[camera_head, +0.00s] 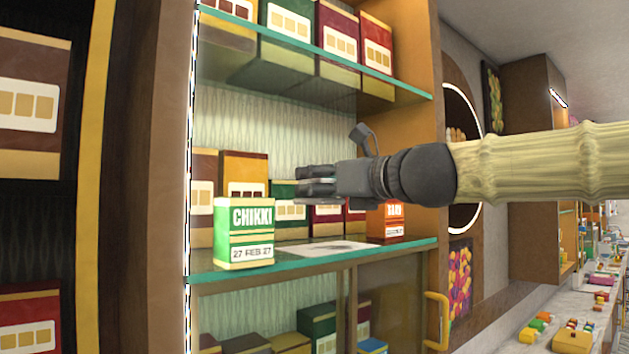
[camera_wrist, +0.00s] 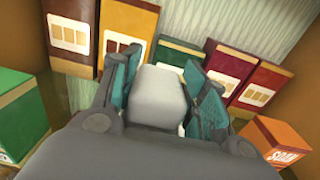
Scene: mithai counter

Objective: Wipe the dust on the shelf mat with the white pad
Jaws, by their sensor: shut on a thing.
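My gripper (camera_head: 305,181) is in front of the middle shelf, pointing in, above the pale shelf mat (camera_head: 322,248). The mat lies flat on the glass and has darker, dusty-looking marks. My gripper is shut on the white pad (camera_wrist: 157,97), a light block between the fingers (camera_wrist: 165,90) in the wrist view. The pad is mostly hidden by the fingers in the head view. It appears apart from the mat. My gripper hides nearly all of the mat in the wrist view.
A green and white CHIKKI box (camera_head: 244,233) stands left of the mat. An orange box (camera_head: 388,221) stands right of it, also in the wrist view (camera_wrist: 275,140). Several boxes line the back. A glass shelf (camera_head: 330,60) is above; the lower glass edge (camera_head: 330,261) runs in front.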

